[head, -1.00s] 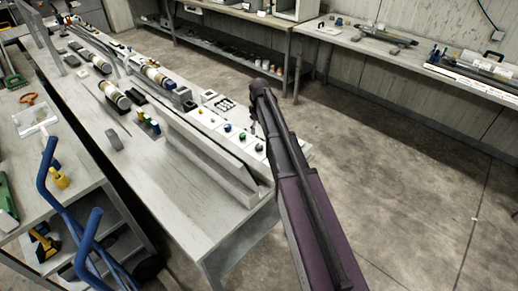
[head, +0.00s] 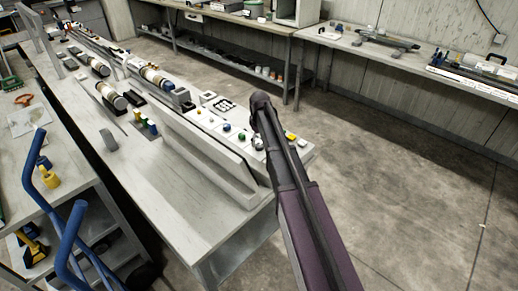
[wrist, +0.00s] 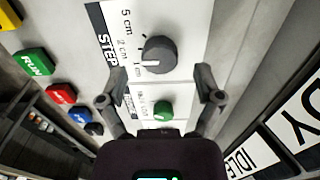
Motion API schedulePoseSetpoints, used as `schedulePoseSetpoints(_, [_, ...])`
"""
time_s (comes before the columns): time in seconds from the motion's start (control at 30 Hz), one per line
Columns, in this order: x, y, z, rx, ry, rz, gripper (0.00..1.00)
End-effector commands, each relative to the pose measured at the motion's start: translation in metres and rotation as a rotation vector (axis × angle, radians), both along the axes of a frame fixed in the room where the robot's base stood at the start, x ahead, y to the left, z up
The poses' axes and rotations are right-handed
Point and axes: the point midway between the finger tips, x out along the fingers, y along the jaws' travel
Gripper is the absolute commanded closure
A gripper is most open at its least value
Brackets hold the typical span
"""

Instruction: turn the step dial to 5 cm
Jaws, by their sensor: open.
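The step dial (wrist: 158,55) is a dark round knob on a white panel in the wrist view, below and right of the printed marks 5 cm, 2 cm and 1 cm. Its white pointer line points left, close to the 1 cm mark. My gripper (wrist: 160,84) is open, with one finger on each side below the dial. The fingers appear apart from the knob. A small green knob (wrist: 163,110) lies between them. In the head view my arm hides part of the console (head: 205,122), and I cannot make out the step dial there.
Green RUN (wrist: 33,62), red (wrist: 61,94) and blue (wrist: 80,115) buttons line the left in the wrist view. Large IDLE (wrist: 242,156) lettering is at lower right. A long raised ledge (head: 200,150) runs along the console's front. The floor at right is open.

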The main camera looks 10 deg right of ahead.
Motion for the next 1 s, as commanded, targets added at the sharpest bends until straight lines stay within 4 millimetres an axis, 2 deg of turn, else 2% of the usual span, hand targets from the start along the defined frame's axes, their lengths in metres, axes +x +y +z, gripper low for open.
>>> schedulePoseSetpoints(0.03, [0.0,0.0,-0.007,0.0,0.0,0.0,0.16])
schedulePoseSetpoints(0.3, [0.0,0.0,-0.019,0.0,0.0,0.0,0.16])
schedulePoseSetpoints(0.77, [0.0,0.0,-0.021,0.0,0.0,0.0,0.16])
schedulePoseSetpoints(0.87, [0.0,0.0,-0.021,0.0,0.0,0.0,0.43])
schedulePoseSetpoints(1.0, [0.0,0.0,-0.021,0.0,0.0,0.0,0.84])
